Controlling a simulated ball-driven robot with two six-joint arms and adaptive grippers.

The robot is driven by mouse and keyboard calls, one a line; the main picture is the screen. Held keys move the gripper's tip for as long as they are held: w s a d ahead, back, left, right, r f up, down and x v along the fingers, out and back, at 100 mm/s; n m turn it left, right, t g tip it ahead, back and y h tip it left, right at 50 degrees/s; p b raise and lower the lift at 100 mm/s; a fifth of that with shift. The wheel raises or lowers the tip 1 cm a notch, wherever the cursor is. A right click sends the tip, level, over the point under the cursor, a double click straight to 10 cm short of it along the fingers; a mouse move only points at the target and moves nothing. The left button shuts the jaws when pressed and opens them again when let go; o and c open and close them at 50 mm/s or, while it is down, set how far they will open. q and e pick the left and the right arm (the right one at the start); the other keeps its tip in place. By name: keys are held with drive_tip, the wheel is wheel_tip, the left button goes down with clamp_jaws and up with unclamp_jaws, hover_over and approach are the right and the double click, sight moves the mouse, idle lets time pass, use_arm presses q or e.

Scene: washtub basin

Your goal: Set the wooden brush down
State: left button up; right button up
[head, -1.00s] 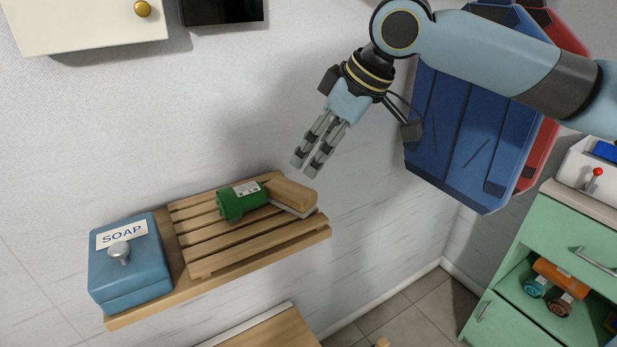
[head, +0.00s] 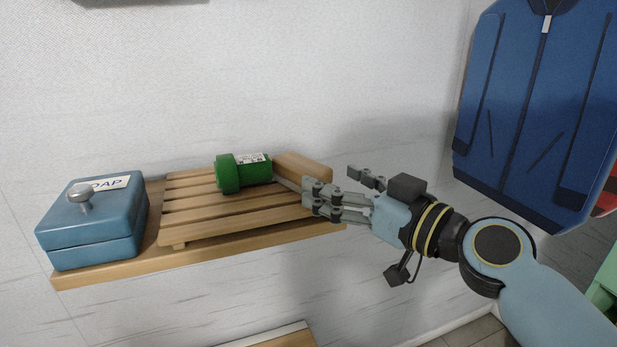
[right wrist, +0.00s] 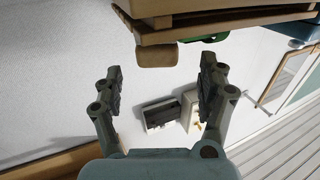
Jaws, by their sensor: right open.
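The wooden brush (head: 303,167), a tan block, lies on the slatted wooden rack (head: 205,226), at its right end and beside a green bottle (head: 240,174) lying on its side. My right gripper (head: 335,188) is at the right end of the rack, pointing left. Its fingers are spread and empty, and they hide part of the brush's lower side. In the right wrist view the brush end (right wrist: 157,54) shows beyond and between the open fingertips (right wrist: 160,75). I cannot tell whether any finger touches it. My left gripper is not in view.
A blue soap box (head: 92,222) with a knob stands at the left end of the shelf (head: 108,268). The wall is close behind the rack. A blue jacket (head: 535,95) hangs at the right. The space before the shelf is open.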

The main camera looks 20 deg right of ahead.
sight(305, 164)
drive_tip(key=shift+x, duration=1.15)
drive_tip(key=p+x, duration=0.2)
drive_tip(key=x, duration=0.2)
drive_tip(key=shift+w+d+r, duration=0.1)
drive_tip(key=shift+w+r, duration=0.1)
drive_tip(key=shift+w, duration=0.1)
drive_tip(key=shift+w+a+f, duration=0.1)
drive_tip(key=shift+w+a, duration=0.15)
drive_tip(key=shift+w, duration=0.2)
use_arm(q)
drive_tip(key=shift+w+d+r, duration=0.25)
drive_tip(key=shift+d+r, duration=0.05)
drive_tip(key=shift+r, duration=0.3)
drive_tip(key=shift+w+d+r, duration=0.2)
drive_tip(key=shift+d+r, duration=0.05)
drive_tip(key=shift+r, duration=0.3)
use_arm(e)
drive_tip(key=shift+s, duration=0.1)
